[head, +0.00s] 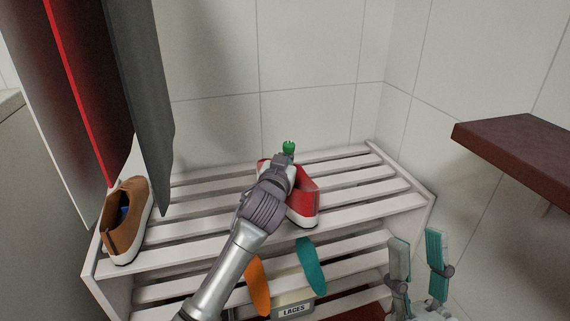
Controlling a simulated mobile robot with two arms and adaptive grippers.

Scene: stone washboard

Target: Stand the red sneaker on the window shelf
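The red sneaker (305,197) with a white sole stands on the top of the white slatted rack. My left gripper (288,148) is over its far part, and my wrist hides much of the shoe. Only a green fingertip piece shows, so I cannot tell whether the fingers are open or shut on it. My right gripper (418,252) is open and empty at the lower right, with two teal finger pads apart, in front of the rack's right end. A dark red-brown shelf (512,143) juts from the right wall, higher than the rack; it appears to be the window shelf.
A brown shoe (127,222) stands at the left end of the slatted rack (375,208). Grey and red panels (140,90) hang above it. Below are an orange insole-like piece (256,284), a teal one (311,266) and a LACES box (292,309). The visible shelf top is bare.

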